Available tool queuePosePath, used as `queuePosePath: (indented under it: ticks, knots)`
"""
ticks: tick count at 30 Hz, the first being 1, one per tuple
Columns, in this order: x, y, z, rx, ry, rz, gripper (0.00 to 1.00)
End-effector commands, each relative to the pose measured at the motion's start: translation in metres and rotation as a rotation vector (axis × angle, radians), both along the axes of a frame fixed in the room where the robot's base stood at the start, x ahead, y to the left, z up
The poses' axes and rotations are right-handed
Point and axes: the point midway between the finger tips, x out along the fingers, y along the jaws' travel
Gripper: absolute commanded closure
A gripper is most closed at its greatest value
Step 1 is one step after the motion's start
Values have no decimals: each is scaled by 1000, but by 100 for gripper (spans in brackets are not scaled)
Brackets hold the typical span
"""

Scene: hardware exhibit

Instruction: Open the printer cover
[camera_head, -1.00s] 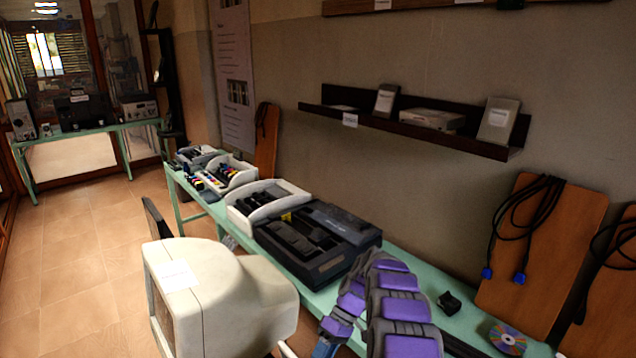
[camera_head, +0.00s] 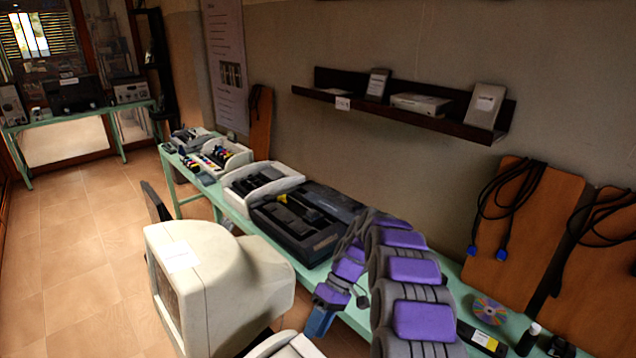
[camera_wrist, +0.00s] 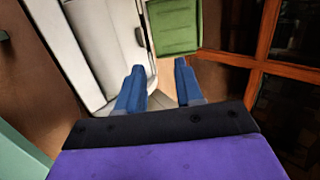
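Several printer-like machines stand in a row on the long green table; I cannot tell which one the task means. The nearest is a black machine (camera_head: 330,205) with dark cartridges in its open top. Beyond it are a white machine (camera_head: 237,187) with dark parts inside and a smaller white one (camera_head: 208,160) with coloured cartridges. A white casing (camera_head: 285,347) shows partly at the bottom edge. My gripper (camera_wrist: 157,85) is open and empty, with its blue fingers apart. In the wrist view, a white surface (camera_wrist: 95,50) lies beyond the left finger. In the head view, my arm is beside the black machine.
A beige CRT monitor (camera_head: 215,290) stands left of my arm. A disc (camera_head: 488,310), a yellow-black box (camera_head: 481,340) and a dark bottle (camera_head: 528,338) lie right of my arm. Boards with cables (camera_head: 520,225) lean on the wall. Floor is clear at left.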

Motion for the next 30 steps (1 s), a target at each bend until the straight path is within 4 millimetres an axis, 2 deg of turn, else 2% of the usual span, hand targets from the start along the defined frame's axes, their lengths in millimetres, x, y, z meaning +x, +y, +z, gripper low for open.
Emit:
queuePosePath:
  ticks: [3,12,30]
  knots:
    - [-11,-2,19,-26,-4,-20,64]
    - [-44,-10,59,-107,-11,-73,64]
    - [-126,-37,115,-288,-48,-200,64]
